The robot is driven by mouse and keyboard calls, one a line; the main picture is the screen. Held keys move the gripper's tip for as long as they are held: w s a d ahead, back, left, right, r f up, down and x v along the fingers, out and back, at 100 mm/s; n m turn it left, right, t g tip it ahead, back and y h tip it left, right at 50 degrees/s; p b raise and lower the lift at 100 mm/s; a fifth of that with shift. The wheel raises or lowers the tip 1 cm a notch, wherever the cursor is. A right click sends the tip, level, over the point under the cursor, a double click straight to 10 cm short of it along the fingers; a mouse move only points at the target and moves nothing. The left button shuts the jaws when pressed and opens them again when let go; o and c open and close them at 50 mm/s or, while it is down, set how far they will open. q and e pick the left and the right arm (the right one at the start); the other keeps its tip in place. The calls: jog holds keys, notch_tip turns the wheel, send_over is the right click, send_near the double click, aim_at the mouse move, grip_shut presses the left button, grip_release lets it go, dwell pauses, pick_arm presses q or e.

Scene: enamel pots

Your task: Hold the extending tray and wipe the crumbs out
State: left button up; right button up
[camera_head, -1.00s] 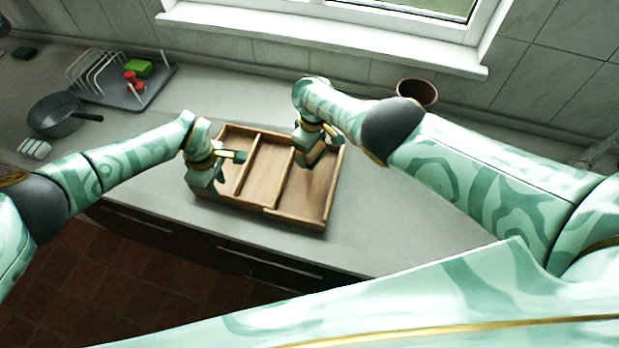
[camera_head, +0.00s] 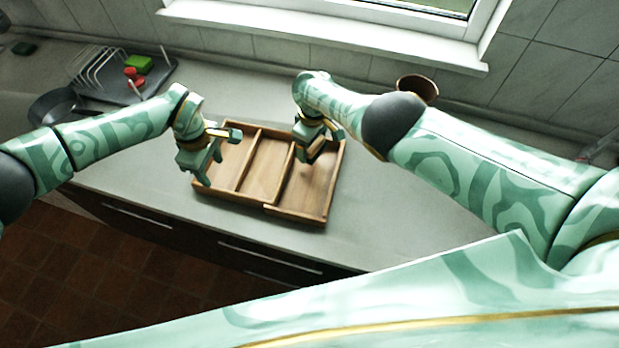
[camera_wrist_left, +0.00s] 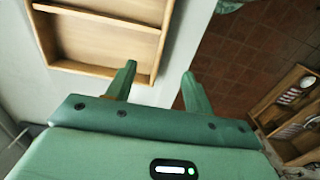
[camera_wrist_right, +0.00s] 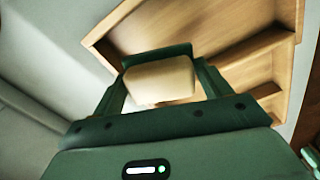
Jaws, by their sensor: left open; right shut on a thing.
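The wooden extending tray (camera_head: 232,193), split into three compartments, lies on the grey counter. My left gripper (camera_head: 222,157) is open and empty at the tray's left end. In the left wrist view its fingertips (camera_wrist_left: 159,72) are just off the tray's outer wall (camera_wrist_left: 100,73), not around it. My right gripper (camera_head: 318,152) is over the right compartment, shut on a pale beige wiping block (camera_wrist_right: 158,82). The block is low over the tray floor; I cannot tell if it touches. No crumbs can be made out.
A dish rack (camera_head: 92,68), green sponge (camera_head: 139,65) and dark pan (camera_head: 52,106) stand at the back left. A brown pot (camera_head: 416,88) stands behind my right arm. The counter is bare in front of and right of the tray. An open wooden drawer (camera_wrist_left: 290,110) shows in the left wrist view.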

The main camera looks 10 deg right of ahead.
jog(key=shift+r, duration=0.15)
notch_tip(320, 180, up, 5)
jog(key=p, duration=0.4)
jog(key=shift+p, duration=0.3)
pick_arm(q)
notch_tip(320, 180, up, 13)
pick_arm(e)
jog(key=shift+f, duration=0.3)
